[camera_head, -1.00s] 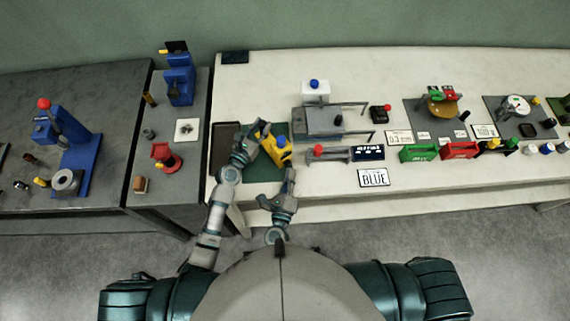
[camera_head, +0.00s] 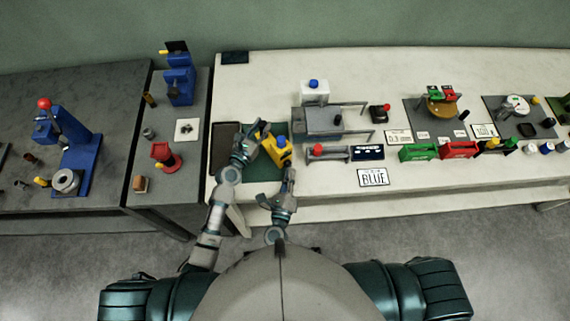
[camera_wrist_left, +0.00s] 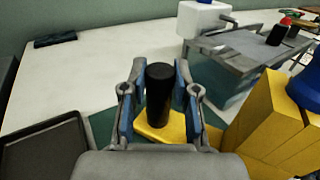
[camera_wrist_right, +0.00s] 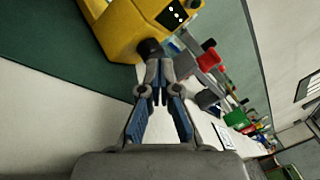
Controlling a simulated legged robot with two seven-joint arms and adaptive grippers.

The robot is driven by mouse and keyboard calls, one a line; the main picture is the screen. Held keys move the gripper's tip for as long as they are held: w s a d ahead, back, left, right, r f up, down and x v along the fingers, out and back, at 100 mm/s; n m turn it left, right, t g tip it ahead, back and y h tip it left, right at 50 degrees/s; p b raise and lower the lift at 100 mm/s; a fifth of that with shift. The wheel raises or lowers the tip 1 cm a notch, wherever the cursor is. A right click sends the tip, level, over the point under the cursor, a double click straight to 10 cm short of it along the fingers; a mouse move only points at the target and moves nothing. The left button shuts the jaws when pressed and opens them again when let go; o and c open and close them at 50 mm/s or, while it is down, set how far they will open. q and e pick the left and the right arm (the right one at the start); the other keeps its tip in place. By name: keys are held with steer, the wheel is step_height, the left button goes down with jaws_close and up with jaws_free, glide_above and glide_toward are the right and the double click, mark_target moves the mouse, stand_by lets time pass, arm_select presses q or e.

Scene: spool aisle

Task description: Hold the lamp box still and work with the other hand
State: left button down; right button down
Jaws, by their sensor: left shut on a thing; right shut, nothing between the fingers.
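The lamp box (camera_head: 276,154) is yellow with a blue button on top and lies on a green mat (camera_head: 262,172). In the left wrist view its yellow body (camera_wrist_left: 268,112) is at the right. My left gripper (camera_head: 254,128) is shut on the black post (camera_wrist_left: 159,92) that stands upright on the box's yellow base. My right gripper (camera_head: 291,172) is shut and empty at the box's near right side. In the right wrist view its closed tips (camera_wrist_right: 160,72) are close below a black knob (camera_wrist_right: 150,47) on the box; whether they touch is unclear.
A dark tray (camera_head: 224,148) lies left of the box. A grey stand (camera_head: 318,122) with a white block (camera_head: 314,92) is behind right. A red-knobbed fixture (camera_head: 326,153) stands to the right.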

steer(key=shift+w+r, duration=0.25)
steer(key=shift+r, duration=0.05)
steer(key=shift+w+a+r, duration=0.2)
steer(key=shift+a+r, duration=0.15)
stand_by(1.4)
steer(key=shift+s+d+f, duration=0.25)
steer(key=shift+s+f, duration=0.15)
steer(key=shift+s, duration=0.25)
steer(key=shift+s+d, duration=0.3)
steer(key=shift+s, duration=0.25)
steer(key=shift+s+d, duration=0.25)
steer(key=shift+s, duration=0.25)
steer(key=shift+s+d+f, duration=0.1)
steer(key=shift+d, duration=0.55)
